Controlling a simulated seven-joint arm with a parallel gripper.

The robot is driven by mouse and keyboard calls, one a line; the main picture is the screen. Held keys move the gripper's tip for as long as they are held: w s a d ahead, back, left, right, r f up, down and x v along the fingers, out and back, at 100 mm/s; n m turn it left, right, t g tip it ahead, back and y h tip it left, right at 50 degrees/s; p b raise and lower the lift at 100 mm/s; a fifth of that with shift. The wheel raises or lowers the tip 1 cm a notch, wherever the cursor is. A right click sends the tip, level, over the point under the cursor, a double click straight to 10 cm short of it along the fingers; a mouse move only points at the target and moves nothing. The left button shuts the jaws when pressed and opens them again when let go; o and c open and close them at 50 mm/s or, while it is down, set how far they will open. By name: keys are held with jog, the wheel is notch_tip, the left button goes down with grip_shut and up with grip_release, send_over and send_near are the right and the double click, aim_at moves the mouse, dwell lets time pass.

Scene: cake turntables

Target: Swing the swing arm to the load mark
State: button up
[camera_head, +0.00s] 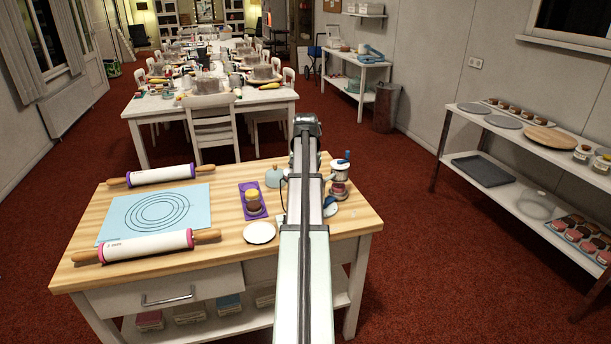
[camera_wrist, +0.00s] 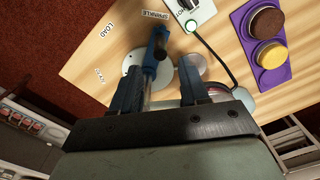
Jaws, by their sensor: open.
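In the wrist view, the swing arm shows as a dark blue upright handle (camera_wrist: 151,58) with a black top, over a pale round plate (camera_wrist: 132,62). Its top lies towards the printed SPRINKLE label (camera_wrist: 155,15). The load mark is the printed word LOAD (camera_wrist: 108,30) on the wooden top, to the left of the handle. My gripper (camera_wrist: 162,72) is open, its two blue fingers apart. The handle appears close to the left finger; whether they touch I cannot tell. In the head view my arm hides most of the device, and a blue-topped white part (camera_head: 342,166) shows at its right.
A white switch box (camera_wrist: 190,12) with a green-lit button and a cable stands beyond the handle. A purple tray (camera_wrist: 241,22) with two round cakes lies to the right. In the head view, rolling pins (camera_head: 160,175) and a blue mat (camera_head: 112,208) occupy the worktable's left.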

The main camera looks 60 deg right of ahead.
notch_tip(320, 180, down, 5)
jog(key=shift+f, duration=0.2)
jog(key=shift+c, duration=0.3)
jog(key=c, duration=0.7)
jog(key=shift+s, duration=0.1)
jog(key=shift+c, duration=0.2)
